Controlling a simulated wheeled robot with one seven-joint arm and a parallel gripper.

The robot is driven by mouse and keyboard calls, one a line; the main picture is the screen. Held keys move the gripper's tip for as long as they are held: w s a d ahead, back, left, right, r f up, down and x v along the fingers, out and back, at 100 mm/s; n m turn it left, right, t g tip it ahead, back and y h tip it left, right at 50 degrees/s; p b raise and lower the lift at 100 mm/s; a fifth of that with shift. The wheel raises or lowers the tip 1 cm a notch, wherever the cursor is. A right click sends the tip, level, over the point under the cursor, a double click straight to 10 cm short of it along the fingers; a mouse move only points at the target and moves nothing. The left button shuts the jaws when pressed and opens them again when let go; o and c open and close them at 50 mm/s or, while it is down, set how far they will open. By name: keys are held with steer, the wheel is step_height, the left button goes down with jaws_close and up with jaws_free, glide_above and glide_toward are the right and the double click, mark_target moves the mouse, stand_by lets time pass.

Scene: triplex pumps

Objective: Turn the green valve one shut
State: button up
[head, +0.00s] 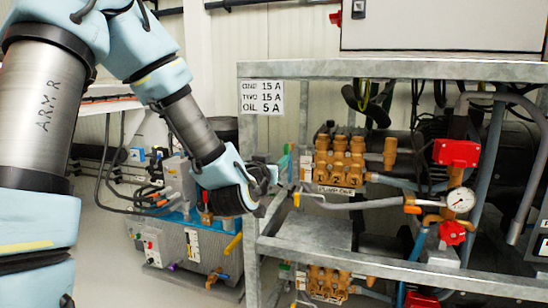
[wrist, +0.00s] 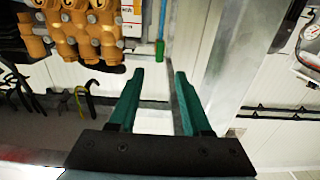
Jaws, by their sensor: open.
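A small green valve handle (wrist: 160,50) shows in the wrist view, hanging beside the steel frame post, just beyond and between my fingertips. My gripper (wrist: 158,72) is open, with its two teal fingers apart and nothing between them. The handle appears ahead of the fingers; I cannot tell whether they touch it. In the head view my gripper (head: 276,172) is at the left side of the steel rack, left of the upper brass pump (head: 340,158). In that view teal and green bits overlap there, so the handle is hard to tell from my fingers.
The galvanized rack (head: 370,69) has an upright post (wrist: 228,60) close to the right of my fingers. The brass pump block (wrist: 78,28) is at the upper left of the wrist view. Red boxes (head: 456,153) and a pressure gauge (head: 460,200) stand at right. A grey-blue machine (head: 190,245) sits below my arm.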

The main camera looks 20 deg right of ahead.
mark_target(286, 150)
steer(key=x, duration=1)
steer(key=shift+c, duration=0.3)
jaws_close()
